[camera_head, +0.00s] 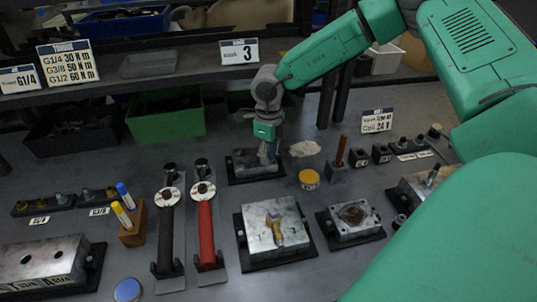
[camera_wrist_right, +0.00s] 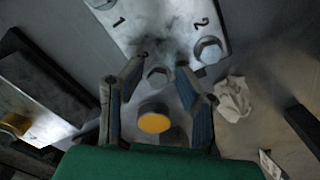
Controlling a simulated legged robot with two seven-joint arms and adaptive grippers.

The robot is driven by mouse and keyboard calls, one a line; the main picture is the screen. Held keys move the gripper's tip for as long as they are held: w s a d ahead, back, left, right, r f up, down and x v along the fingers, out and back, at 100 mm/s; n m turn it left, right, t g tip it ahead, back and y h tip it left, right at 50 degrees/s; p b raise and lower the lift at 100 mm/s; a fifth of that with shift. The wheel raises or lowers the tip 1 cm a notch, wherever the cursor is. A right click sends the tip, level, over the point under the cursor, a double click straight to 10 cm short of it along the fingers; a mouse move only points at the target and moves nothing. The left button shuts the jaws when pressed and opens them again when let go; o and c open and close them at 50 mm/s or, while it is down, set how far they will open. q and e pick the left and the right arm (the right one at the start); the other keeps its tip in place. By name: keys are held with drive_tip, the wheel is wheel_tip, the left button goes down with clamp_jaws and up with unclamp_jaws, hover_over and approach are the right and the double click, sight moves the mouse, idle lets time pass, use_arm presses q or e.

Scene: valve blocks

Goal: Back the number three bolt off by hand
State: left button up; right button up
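A metal valve block (camera_head: 242,160) sits on a dark base at the back middle of the bench. In the right wrist view the block (camera_wrist_right: 150,30) shows the numbers 1 and 2, with a hex bolt (camera_wrist_right: 102,3) near the 1 and another (camera_wrist_right: 208,49) near the 2. A third bolt (camera_wrist_right: 158,75) stands at the edge nearest my gripper; no number shows beside it. My right gripper (camera_wrist_right: 163,63) points down over the block, its fingers apart on either side of this third bolt with gaps visible. Whether the fingertips reach its height is unclear. My left gripper is out of view.
A yellow round tin (camera_head: 310,178) and a white crumpled cloth (camera_head: 304,148) lie beside the block. A block with a brass fitting (camera_head: 262,235) stands in front. Red (camera_head: 206,235) and black torque wrenches lie to the left. A card reading 3 (camera_head: 239,51) stands on the shelf.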

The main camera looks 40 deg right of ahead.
drive_tip(key=shift+m, duration=0.3)
drive_tip(key=shift+p, duration=0.4)
clamp_jaws()
drive_tip(key=n, duration=0.5)
drive_tip(key=shift+a, duration=0.15)
drive_tip(key=n, duration=0.4)
drive_tip(key=shift+s+a+n, duration=0.1)
drive_tip(key=shift+n, duration=0.2)
drive_tip(key=n, duration=0.6)
drive_tip(key=shift+s+n, duration=0.2)
drive_tip(key=shift+n, duration=0.1)
drive_tip(key=n, duration=0.5)
drive_tip(key=shift+s+n, duration=0.15)
drive_tip(key=shift+n, duration=0.25)
